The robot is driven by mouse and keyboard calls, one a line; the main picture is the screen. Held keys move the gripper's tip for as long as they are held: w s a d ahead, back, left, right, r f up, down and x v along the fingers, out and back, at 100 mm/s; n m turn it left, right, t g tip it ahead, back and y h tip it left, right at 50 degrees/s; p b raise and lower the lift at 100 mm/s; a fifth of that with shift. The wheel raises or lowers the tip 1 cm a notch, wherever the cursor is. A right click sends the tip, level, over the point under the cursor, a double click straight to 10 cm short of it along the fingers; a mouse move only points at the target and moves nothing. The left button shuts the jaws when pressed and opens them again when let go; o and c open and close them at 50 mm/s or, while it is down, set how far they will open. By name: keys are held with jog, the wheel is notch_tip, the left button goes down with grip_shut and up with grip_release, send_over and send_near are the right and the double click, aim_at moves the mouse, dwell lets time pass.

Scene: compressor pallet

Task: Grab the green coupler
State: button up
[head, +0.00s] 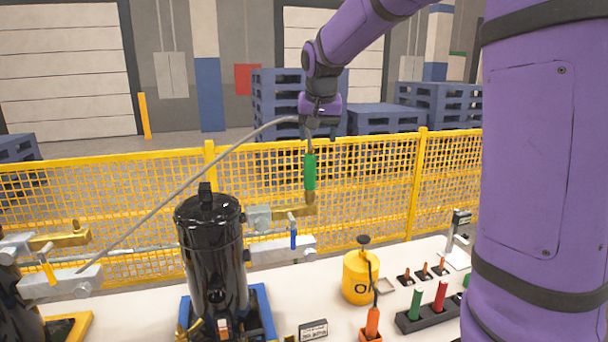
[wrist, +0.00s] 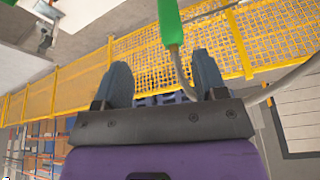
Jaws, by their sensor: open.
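The green coupler (head: 309,172) stands upright on a brass fitting (head: 308,203) beside the black tank. A grey hose runs from its top and bends away to the left. My gripper (head: 313,124) is just above the coupler and points down. In the wrist view, the gripper (wrist: 164,76) is open, its two dark fingers apart. The hose passes between or behind them. The green coupler (wrist: 170,22) shows at the top of that view, beyond the fingertips and not between them.
The black tank (head: 212,250) stands left of the coupler. A blue-handled valve (head: 293,240) sits just below it. A yellow canister (head: 358,278) and a black holder (head: 412,325) with green and red pieces are at right. A yellow mesh fence (head: 370,185) runs behind.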

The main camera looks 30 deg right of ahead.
aim_at(310, 154)
jog(key=w+f, duration=0.2)
jog(key=w, duration=0.1)
jog(key=w+f, duration=0.1)
jog(key=f, duration=0.1)
jog(key=shift+w+d+f, duration=0.1)
jog(key=shift+w+d, duration=0.15)
jog(key=shift+d, duration=0.15)
jog(key=shift+x, duration=3.15)
jog(key=shift+w+a, duration=0.1)
jog(key=shift+a, duration=0.05)
jog(key=shift+c, duration=0.2)
jog(key=c, duration=1.1)
